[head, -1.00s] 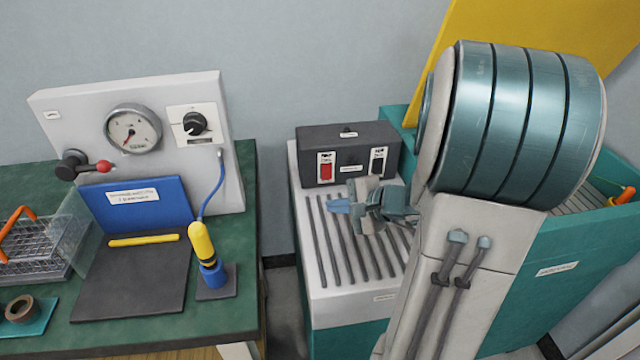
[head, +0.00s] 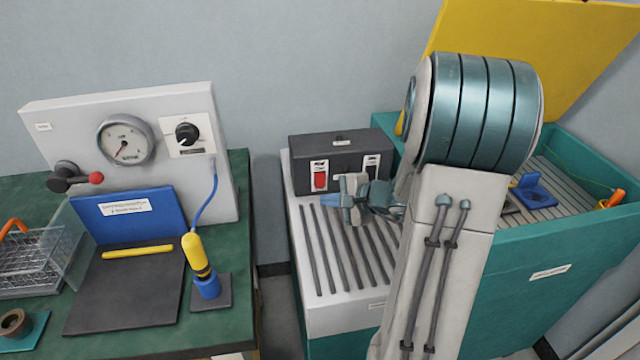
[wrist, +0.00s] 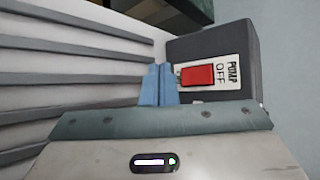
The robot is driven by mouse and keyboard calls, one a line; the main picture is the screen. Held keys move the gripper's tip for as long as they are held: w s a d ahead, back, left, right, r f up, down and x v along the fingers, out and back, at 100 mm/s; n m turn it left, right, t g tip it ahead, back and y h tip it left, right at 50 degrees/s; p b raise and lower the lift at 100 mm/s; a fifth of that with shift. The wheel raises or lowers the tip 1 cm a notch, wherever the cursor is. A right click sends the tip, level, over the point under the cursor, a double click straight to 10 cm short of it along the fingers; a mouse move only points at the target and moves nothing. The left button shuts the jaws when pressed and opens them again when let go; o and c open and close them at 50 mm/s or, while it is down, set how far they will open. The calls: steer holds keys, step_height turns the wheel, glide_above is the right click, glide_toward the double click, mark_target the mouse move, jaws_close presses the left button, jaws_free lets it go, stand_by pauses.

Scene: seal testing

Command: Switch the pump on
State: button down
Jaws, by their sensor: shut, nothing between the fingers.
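The pump switch is a red rocker (head: 320,180) on a white plate on the front of the dark grey switch box (head: 345,148). In the wrist view the red rocker (wrist: 197,75) sits beside the words PUMP and OFF. My gripper (head: 338,200) is shut and empty, with its blue fingertips together just in front of and below the red switch in the head view. In the wrist view the fingertips (wrist: 158,68) are just left of the rocker; whether they touch it I cannot tell. My arm partly covers the second, dark switch (head: 371,166).
The box stands at the back of a white ribbed top (head: 325,262). On the right is a teal tank (head: 545,275) with a raised yellow lid (head: 530,50). On the left, a green bench (head: 130,335) holds a gauge panel (head: 70,112). A gap separates bench and cabinet.

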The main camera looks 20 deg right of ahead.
steer(key=shift+w+d+f, duration=0.1)
steer(key=shift+w+f, duration=0.1)
steer(key=shift+w, duration=0.45)
steer(key=shift+w+d+b, duration=0.2)
steer(key=shift+w+b, duration=0.25)
steer(key=shift+w, duration=0.55)
stand_by(0.8)
steer(key=shift+w+d+b, duration=0.1)
steer(key=shift+w+b, duration=0.25)
steer(key=shift+w, duration=0.05)
steer(key=shift+w+f, duration=0.1)
steer(key=shift+w, duration=0.2)
stand_by(0.4)
steer(key=shift+s, duration=0.1)
steer(key=shift+s+b, duration=0.6)
steer(key=shift+s, duration=0.05)
steer(key=shift+s+a+r+b, duration=0.15)
steer(key=shift+s+a+b, duration=0.05)
steer(key=shift+s, duration=0.6)
steer(key=shift+s+a+r+b, duration=0.1)
steer(key=shift+s+a+b, duration=0.1)
steer(key=shift+s, duration=0.65)
steer(key=shift+s+a+r+b, duration=0.15)
steer(key=shift+s+a+b, duration=0.05)
steer(key=shift+s, duration=0.6)
